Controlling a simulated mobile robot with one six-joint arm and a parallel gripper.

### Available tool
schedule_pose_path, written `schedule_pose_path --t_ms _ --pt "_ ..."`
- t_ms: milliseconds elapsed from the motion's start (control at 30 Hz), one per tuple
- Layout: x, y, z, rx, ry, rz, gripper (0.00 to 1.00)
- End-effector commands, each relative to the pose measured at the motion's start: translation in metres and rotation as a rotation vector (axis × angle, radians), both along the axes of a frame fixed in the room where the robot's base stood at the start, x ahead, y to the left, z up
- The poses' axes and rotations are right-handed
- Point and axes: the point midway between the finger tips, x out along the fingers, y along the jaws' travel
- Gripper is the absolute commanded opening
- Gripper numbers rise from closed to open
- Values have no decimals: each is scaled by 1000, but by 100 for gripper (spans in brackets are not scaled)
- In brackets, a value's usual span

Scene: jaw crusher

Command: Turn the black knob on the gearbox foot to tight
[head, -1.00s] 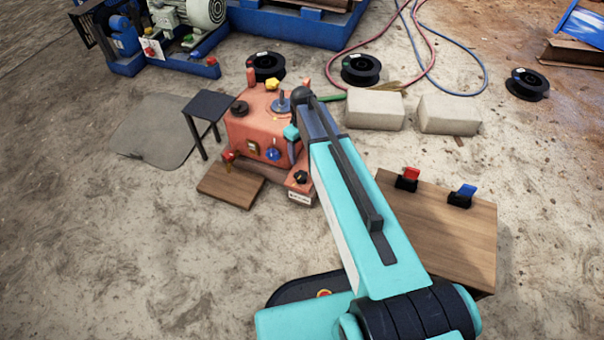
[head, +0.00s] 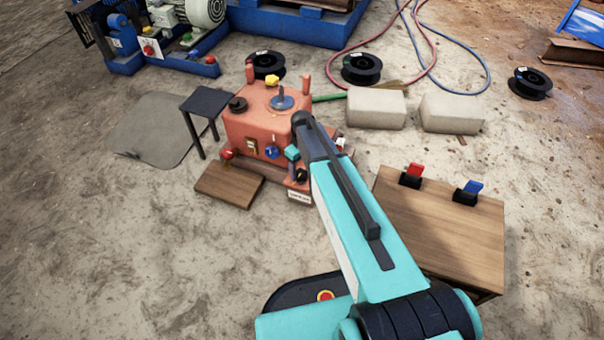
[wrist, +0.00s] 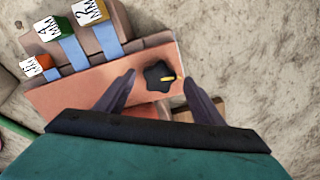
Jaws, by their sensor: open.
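The black knob (wrist: 160,77) has a star shape with a yellow mark and sits on the salmon foot (wrist: 75,97) of the gearbox. In the wrist view my open gripper (wrist: 157,82) has one finger on each side of the knob, with gaps showing; I cannot tell how near the fingertips are in depth. In the head view the knob (head: 302,175) is partly hidden beside my gripper's teal end, at the front right corner of the orange gearbox (head: 240,127). A white label (head: 299,197) is on the foot below it.
Feeler-like blocks marked in mm, one green (wrist: 54,28), one yellow (wrist: 90,13) and one orange (wrist: 35,66), stand beside the foot. A wooden table (head: 440,235) with red and blue clips is at the right. A dark stool (head: 206,103) stands left of the gearbox.

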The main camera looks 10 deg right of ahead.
Motion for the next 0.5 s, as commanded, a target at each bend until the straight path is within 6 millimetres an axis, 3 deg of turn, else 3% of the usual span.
schedule_pose_path --t_ms 200,500 --pt "0 0 -18 0 1 0 62" --pt "0 0 -20 0 0 0 62"
